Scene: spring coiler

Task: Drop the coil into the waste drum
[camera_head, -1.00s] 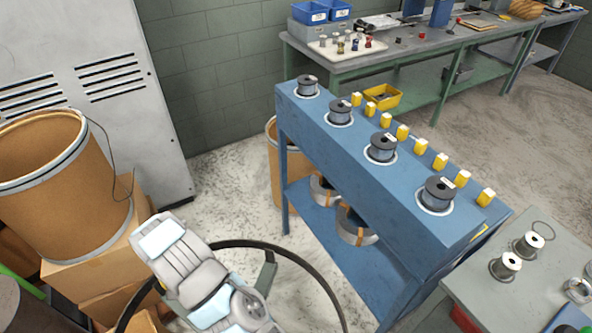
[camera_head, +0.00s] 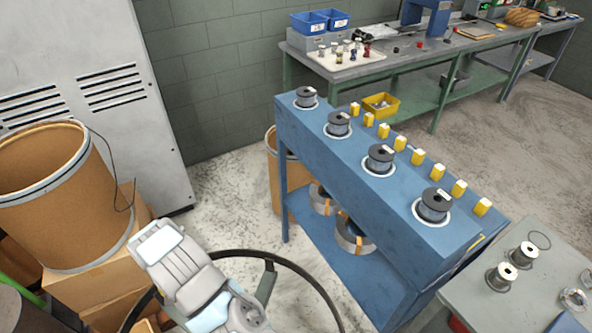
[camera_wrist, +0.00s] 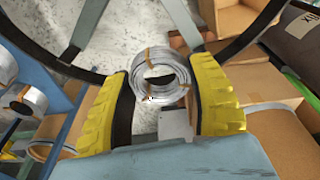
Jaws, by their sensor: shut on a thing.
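In the wrist view, my gripper (camera_wrist: 160,80) has its two yellow-padded fingers on either side of a grey wire coil (camera_wrist: 143,68) with orange ties, and is shut on it. The coil hangs above the floor, its ring facing the camera. In the head view my arm shows at the lower left, but the gripper and coil are not visible. An open brown fibre drum (camera_head: 60,205) with a pale metal rim stands on cardboard boxes at the left. Another brown drum (camera_head: 283,180) stands partly hidden behind the blue bench. I cannot tell which is the waste drum.
A large black ring (camera_head: 305,277) with grey spokes lies below my arm. The blue bench (camera_head: 350,170) carries several spools, with coils (camera_head: 355,238) on its lower shelf. A grey cabinet (camera_head: 100,60) stands behind the left drum. Bare floor (camera_head: 225,195) lies between.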

